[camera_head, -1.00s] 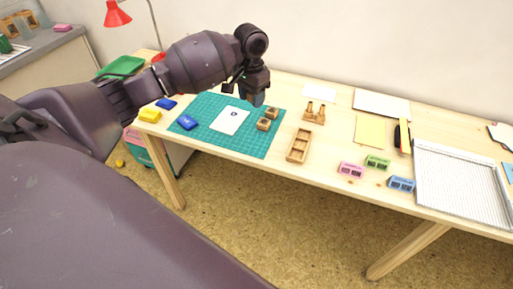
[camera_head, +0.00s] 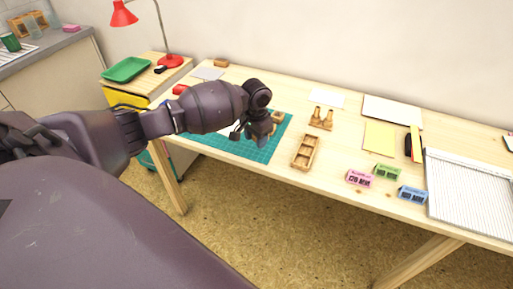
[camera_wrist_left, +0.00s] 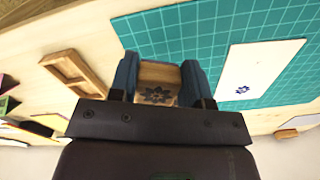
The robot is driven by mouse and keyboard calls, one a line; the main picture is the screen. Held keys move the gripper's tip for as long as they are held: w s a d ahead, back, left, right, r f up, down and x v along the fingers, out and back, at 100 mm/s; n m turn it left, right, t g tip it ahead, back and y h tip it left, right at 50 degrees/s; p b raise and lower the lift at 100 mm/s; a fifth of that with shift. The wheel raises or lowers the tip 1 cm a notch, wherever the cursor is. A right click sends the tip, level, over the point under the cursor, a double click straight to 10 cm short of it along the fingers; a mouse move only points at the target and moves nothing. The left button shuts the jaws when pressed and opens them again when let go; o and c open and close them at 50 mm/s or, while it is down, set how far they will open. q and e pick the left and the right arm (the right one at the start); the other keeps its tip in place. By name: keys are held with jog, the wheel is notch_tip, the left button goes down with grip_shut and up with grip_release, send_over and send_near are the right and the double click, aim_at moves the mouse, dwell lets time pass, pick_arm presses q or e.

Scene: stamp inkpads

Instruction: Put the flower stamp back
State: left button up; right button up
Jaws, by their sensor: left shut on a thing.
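My left gripper (camera_head: 258,138) is low over the front right part of the green cutting mat (camera_head: 240,150). In the left wrist view its two blue-grey fingers (camera_wrist_left: 160,82) are shut on a wooden block, the flower stamp (camera_wrist_left: 157,86), which bears a dark flower picture. In the head view the gripper mostly hides this stamp. Another wooden stamp (camera_head: 278,117) stands on the mat just behind the gripper. A wooden tray with compartments (camera_head: 305,152) lies right of the mat and looks empty; it also shows in the wrist view (camera_wrist_left: 75,70). My right gripper is not in view.
A white card (camera_wrist_left: 265,75) with a blue flower print lies on the mat. A wooden holder (camera_head: 321,118) stands behind the tray. Pink (camera_head: 359,178), green (camera_head: 387,172) and blue (camera_head: 413,194) boxes lie to the right. Bare table surrounds the tray.

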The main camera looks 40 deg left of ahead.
aim_at(256, 153)
pick_arm(q)
notch_tip(256, 153, down, 5)
jog(key=shift+r+b, duration=0.2)
jog(key=shift+b, duration=0.25)
jog(key=shift+f, duration=0.1)
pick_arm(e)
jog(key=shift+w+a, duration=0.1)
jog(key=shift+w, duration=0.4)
